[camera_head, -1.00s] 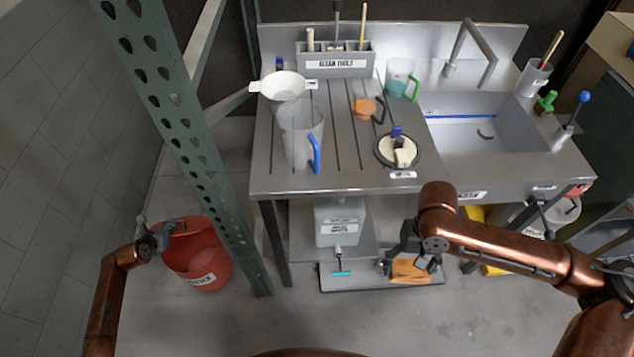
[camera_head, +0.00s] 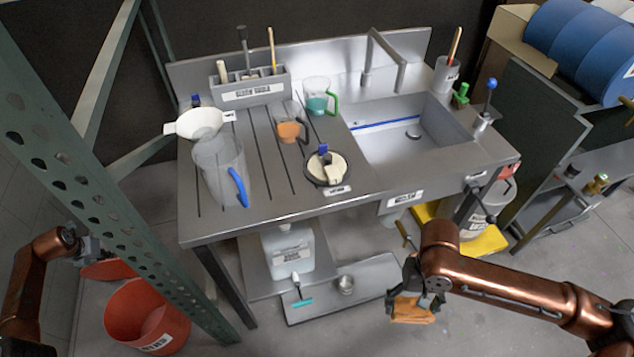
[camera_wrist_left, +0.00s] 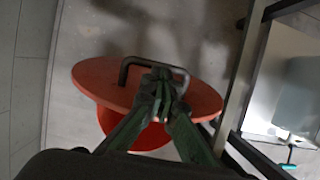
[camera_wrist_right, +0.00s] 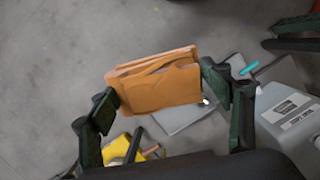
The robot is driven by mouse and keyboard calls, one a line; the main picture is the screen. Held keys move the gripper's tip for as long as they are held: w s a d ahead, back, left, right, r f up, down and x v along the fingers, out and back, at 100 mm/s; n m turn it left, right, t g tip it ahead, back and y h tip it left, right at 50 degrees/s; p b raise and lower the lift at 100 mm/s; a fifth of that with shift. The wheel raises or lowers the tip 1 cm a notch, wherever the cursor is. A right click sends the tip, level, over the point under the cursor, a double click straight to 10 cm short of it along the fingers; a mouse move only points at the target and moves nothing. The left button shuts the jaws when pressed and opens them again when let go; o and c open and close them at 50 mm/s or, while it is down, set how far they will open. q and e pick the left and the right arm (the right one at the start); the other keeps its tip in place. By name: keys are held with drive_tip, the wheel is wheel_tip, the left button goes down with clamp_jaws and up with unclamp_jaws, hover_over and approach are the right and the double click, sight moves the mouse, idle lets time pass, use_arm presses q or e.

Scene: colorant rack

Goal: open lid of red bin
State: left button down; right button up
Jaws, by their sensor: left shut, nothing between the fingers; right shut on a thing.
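The red bin (camera_head: 148,325) stands on the floor at the lower left in the head view, with a white label on its front and its opening partly visible. Its red lid (camera_head: 108,269) shows behind and left of the opening. In the left wrist view the lid (camera_wrist_left: 92,78) is a disc with a dark bar handle (camera_wrist_left: 182,76); part of the bin shows below it. My left gripper (camera_wrist_left: 160,76) is shut and empty, its fingertips at the handle; contact is unclear. My right gripper (camera_head: 418,288) is shut on an orange cloth (camera_wrist_right: 158,88), held over the floor.
A green perforated post (camera_head: 120,215) stands close to the bin's right. The sink table (camera_head: 280,205) carries a jug, funnel and cups. Below it are a white canister (camera_head: 287,250) and a grey floor tray (camera_head: 330,290). A yellow bin stand (camera_head: 487,242) is at the right.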

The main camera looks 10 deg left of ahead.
drive_tip(key=shift+d+f, duration=0.15)
drive_tip(key=shift+f, duration=0.5)
